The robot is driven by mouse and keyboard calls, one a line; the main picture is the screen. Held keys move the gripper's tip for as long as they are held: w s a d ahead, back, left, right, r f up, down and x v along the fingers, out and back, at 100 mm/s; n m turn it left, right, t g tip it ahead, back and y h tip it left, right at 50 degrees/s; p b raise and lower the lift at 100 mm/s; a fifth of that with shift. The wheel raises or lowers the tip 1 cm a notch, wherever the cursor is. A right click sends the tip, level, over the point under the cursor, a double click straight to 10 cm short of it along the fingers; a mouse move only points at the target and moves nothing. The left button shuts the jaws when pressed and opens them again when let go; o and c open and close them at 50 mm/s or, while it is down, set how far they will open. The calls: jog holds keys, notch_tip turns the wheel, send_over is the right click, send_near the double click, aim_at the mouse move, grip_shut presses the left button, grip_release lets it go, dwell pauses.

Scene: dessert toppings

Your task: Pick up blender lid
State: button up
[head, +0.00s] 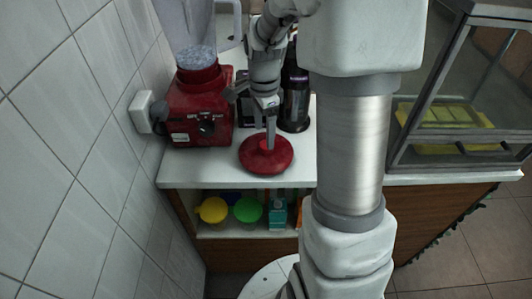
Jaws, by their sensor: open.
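The blender lid (262,158) is a round red disc lying on the white counter, near its front edge. My gripper (269,140) is above it, pointing down, with its fingertips at or just over the lid's raised centre. I cannot tell whether they touch it. The fingers overlap in this view, so the gap between them is hard to see. The red blender (199,112) stands behind and to the left, with its clear jug on top.
A dark bottle-like appliance (295,98) stands just behind the lid. A wall socket (146,111) is on the tiled wall at left. A glass display case (455,125) stands at right. Yellow (213,210) and green (248,210) lidded containers sit on the shelf below.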

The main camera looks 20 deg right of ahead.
aim_at(266, 151)
jog(key=f, duration=0.4)
jog(key=shift+s+d+f+b, duration=0.1)
jog(key=shift+d+f+b, duration=0.1)
jog(key=shift+b, duration=0.1)
grip_shut()
